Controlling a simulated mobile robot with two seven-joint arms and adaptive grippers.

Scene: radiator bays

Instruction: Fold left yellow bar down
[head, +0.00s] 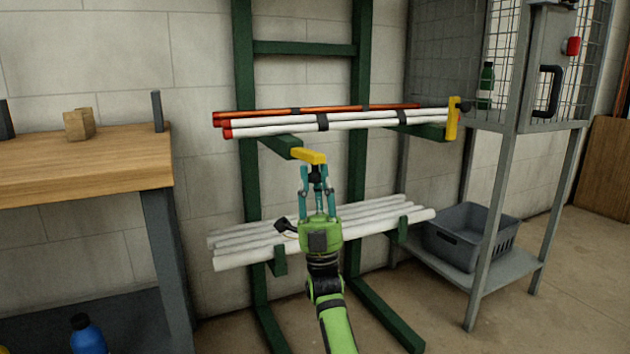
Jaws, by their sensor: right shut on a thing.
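The left yellow bar (308,155) is at the front end of the rack's left upper green arm (280,145). It lies roughly level, pointing right, below the front white pipe. My right gripper (316,172) comes up from below with its teal fingers shut on this bar. The fingers hide part of its underside. The right yellow bar (452,118) stands upright at the end of the right upper arm (425,131), in front of the pipe ends. My left gripper is not in view.
Red-ended white pipes (280,127) and an orange pipe (340,108) rest on the upper arms. White pipes (240,257) lie on the lower arms, behind my right gripper. A wooden bench (80,170) stands left, a metal cage stand (487,230) with a grey crate (455,247) right.

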